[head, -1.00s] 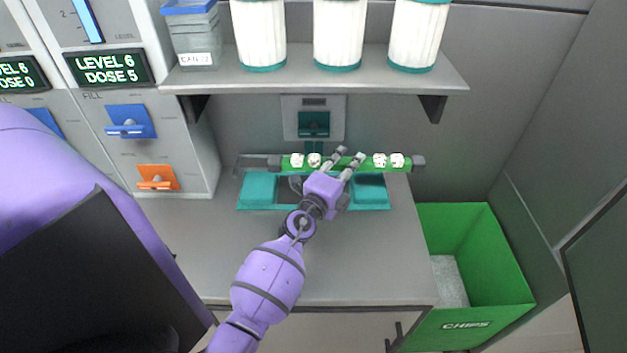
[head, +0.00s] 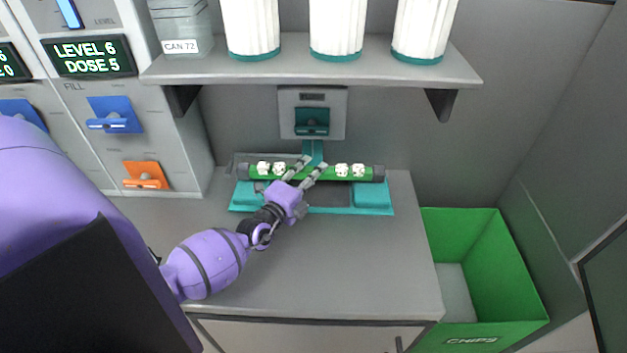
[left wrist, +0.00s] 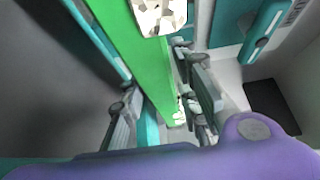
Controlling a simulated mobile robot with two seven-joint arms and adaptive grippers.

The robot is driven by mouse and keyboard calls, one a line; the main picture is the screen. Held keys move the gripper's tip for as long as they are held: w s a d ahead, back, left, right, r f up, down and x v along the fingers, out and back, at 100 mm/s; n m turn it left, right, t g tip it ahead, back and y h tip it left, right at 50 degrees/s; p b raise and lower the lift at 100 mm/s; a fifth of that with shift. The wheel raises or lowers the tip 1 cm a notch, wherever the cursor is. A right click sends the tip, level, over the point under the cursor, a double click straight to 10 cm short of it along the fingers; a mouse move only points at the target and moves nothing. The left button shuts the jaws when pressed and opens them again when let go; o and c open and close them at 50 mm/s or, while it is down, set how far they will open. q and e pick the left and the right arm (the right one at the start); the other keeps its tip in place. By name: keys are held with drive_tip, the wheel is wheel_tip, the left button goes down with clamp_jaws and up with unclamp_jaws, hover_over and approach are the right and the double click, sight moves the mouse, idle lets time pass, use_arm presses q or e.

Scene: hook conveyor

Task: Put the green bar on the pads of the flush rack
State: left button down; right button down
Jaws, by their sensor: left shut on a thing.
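The green bar (head: 331,174) has dark end caps and white patterned marks. It lies crosswise over the teal flush rack (head: 345,211) at the back of the counter. Its ends line up with the left pad (head: 243,197) and right pad (head: 373,199); whether it touches them I cannot tell. My left gripper (head: 312,168) is shut on the middle of the bar. In the left wrist view the bar (left wrist: 138,55) runs between the fingers of my left gripper (left wrist: 163,108). My right gripper is not in view.
A teal-fronted wall unit (head: 312,122) stands behind the rack. A shelf (head: 300,66) with white canisters overhangs the back. Dispensers with a blue lever (head: 114,115) and orange lever (head: 146,175) stand left. A green chips bin (head: 480,265) is right. The front counter (head: 340,265) is clear.

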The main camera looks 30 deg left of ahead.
use_arm(q)
wheel_tip(320, 180, down, 2)
drive_tip(key=shift+f, duration=0.1)
drive_tip(key=shift+d, duration=0.1)
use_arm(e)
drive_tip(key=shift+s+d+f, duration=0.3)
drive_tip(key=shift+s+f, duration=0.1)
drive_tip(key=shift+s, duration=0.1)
use_arm(q)
drive_tip(key=shift+s+f+b, duration=0.1)
drive_tip(key=shift+f+b, duration=0.2)
drive_tip(key=shift+b, duration=0.05)
drive_tip(key=c, duration=1.3)
unclamp_jaws()
drive_tip(key=shift+r, duration=0.1)
drive_tip(key=shift+c, duration=0.2)
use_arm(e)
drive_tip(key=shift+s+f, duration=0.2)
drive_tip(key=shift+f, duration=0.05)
